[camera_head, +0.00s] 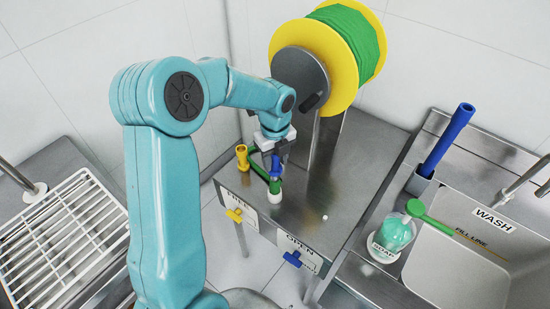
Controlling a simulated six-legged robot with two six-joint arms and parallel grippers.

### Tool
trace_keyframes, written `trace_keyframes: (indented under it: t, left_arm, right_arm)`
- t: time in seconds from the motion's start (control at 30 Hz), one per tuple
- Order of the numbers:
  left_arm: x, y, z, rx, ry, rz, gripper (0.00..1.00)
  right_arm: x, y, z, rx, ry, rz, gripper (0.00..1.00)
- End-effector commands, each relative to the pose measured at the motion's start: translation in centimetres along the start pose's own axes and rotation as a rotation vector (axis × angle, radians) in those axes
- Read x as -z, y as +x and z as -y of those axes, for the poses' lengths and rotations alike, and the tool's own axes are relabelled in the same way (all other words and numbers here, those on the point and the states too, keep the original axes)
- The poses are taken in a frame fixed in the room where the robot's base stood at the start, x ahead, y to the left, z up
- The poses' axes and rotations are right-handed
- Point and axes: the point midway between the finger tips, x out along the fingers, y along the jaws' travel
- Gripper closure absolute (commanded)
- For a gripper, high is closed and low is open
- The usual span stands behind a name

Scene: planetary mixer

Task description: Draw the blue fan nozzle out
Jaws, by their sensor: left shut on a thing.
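My left arm comes in from the left and its gripper (275,152) points down over the steel stand beside the hose reel. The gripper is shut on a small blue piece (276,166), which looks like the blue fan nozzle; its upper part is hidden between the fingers. Just below it is a green part (275,185) with a white end (275,197). Whether the blue piece touches the green part cannot be told. A yellow nozzle (242,157) stands to the left, beside a green bar. My right gripper is not in view.
A yellow reel with green hose (355,45) rises behind the gripper. At right are a sink (450,270), a blue tube (447,140) and a soap cup (394,234). A white rack (60,240) lies left.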

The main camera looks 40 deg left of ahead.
Motion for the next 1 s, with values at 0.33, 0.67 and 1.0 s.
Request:
trace_keyframes:
  t: [0.33, 0.67, 1.0]
  left_arm:
    - [0.0, -0.4, 0.0, 0.000, 0.000, 0.000, 0.96]
    - [0.0, -2.0, 0.0, 0.001, 0.000, 0.000, 0.96]
    - [0.0, -4.5, 0.0, 0.001, 0.000, 0.000, 0.96]
  right_arm:
    - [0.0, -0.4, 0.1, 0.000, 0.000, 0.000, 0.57]
    - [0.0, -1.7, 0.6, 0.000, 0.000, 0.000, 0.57]
    - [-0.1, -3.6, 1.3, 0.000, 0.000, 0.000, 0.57]
